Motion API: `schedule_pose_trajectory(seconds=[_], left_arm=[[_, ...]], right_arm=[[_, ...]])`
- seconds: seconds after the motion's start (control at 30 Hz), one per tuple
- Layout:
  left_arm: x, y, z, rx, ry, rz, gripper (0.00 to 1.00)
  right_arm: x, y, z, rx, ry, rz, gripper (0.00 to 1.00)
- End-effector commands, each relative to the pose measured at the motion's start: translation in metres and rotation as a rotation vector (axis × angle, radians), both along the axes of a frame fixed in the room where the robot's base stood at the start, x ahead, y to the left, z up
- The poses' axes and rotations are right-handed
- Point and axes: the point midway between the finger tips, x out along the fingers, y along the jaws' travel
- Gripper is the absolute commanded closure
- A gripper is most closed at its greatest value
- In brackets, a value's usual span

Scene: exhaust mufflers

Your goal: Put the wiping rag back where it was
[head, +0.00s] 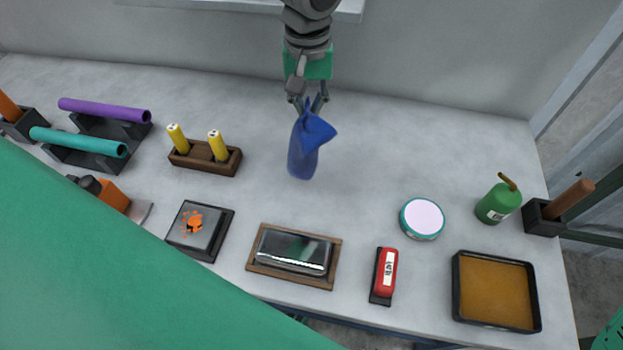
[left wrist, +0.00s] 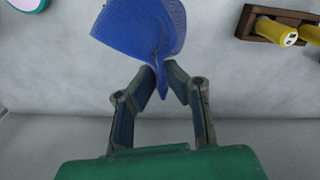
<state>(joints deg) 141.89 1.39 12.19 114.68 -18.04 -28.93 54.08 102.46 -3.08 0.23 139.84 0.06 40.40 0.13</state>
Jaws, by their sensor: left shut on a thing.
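The blue wiping rag (head: 308,145) hangs bunched from my left gripper (head: 309,103), over the back middle of the table. The gripper's two fingers are closed on a gathered end of the cloth. In the left wrist view the rag (left wrist: 140,25) spreads out beyond the fingertips of my left gripper (left wrist: 160,70), with a small tail between them. I cannot tell whether the rag's lower end touches the table. My right gripper does not show.
On the grey table (head: 370,165), a wooden block with yellow cylinders (head: 205,157) stands left of the rag. In front lie a dark plate with an orange splatter (head: 198,230) and a wooden-framed tray (head: 253,263) with a shiny piece. A round tin (head: 422,218) stands right.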

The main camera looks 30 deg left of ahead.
Motion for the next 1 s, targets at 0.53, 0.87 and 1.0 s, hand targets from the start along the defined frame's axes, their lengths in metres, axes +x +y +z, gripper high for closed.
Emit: schedule_pose_trajectory(seconds=[0.53, 0.87, 1.0], left_arm=[[0.000, -0.008, -0.005, 0.008, -0.001, 0.001, 1.00], [0.000, 0.000, -0.007, 0.000, 0.000, 0.003, 1.00], [0.001, 0.011, -0.008, -0.003, 0.001, -0.002, 1.00]], right_arm=[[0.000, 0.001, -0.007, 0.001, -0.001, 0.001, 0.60], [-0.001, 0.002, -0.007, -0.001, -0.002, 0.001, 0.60], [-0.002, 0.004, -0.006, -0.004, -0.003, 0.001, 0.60]])
